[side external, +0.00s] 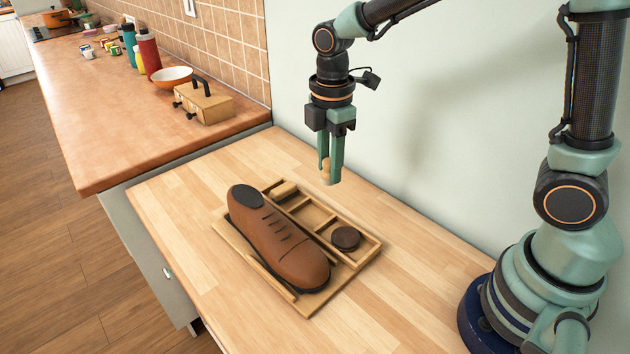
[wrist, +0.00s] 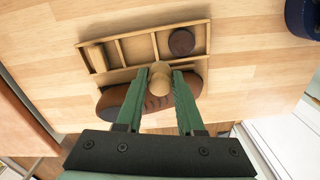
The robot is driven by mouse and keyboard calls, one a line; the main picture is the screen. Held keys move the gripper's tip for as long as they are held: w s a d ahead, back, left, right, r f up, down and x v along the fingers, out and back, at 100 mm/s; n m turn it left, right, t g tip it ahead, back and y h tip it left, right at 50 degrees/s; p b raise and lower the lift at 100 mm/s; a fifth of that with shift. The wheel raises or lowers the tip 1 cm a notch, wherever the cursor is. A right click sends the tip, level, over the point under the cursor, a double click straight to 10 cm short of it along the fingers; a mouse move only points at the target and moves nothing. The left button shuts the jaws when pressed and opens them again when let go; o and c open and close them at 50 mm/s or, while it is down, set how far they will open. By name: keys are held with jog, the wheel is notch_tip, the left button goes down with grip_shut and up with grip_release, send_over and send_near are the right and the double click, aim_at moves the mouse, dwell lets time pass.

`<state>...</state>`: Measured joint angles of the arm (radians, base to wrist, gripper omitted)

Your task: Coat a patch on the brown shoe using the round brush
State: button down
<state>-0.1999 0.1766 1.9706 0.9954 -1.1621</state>
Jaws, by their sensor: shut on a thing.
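The brown shoe (side external: 285,248) lies along the front of a wooden tray, its dark opening at the far left and its toe at the near right. In the wrist view the shoe (wrist: 112,101) is partly hidden behind my fingers. My gripper (side external: 329,172) is above the tray's far side, shut on a small pale wooden piece, which looks like the round brush (wrist: 159,78). Its bristles are hidden or too small to tell. It is held in the air, apart from the shoe. A dark round tin (side external: 345,238) sits in the tray's right compartment; the wrist view shows it too (wrist: 181,42).
The divided tray (side external: 303,305) has a wooden block-like piece (side external: 285,189) in its far-left compartment. The light wood table is clear around the tray. A wall stands behind. A counter at left holds a wooden box (side external: 204,104), a bowl (side external: 171,77) and bottles (side external: 148,52).

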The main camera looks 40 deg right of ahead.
jog(key=shift+s+d+f, duration=0.1)
jog(key=shift+s+f, duration=0.7)
jog(key=shift+f, duration=0.95)
jog(key=shift+s+d+f, duration=0.1)
jog(key=shift+s+f, duration=0.75)
jog(key=shift+f, duration=0.95)
jog(key=shift+s+f, duration=0.8)
jog(key=shift+f, duration=0.95)
jog(key=shift+f, duration=0.55)
notch_tip(320, 180, up, 7)
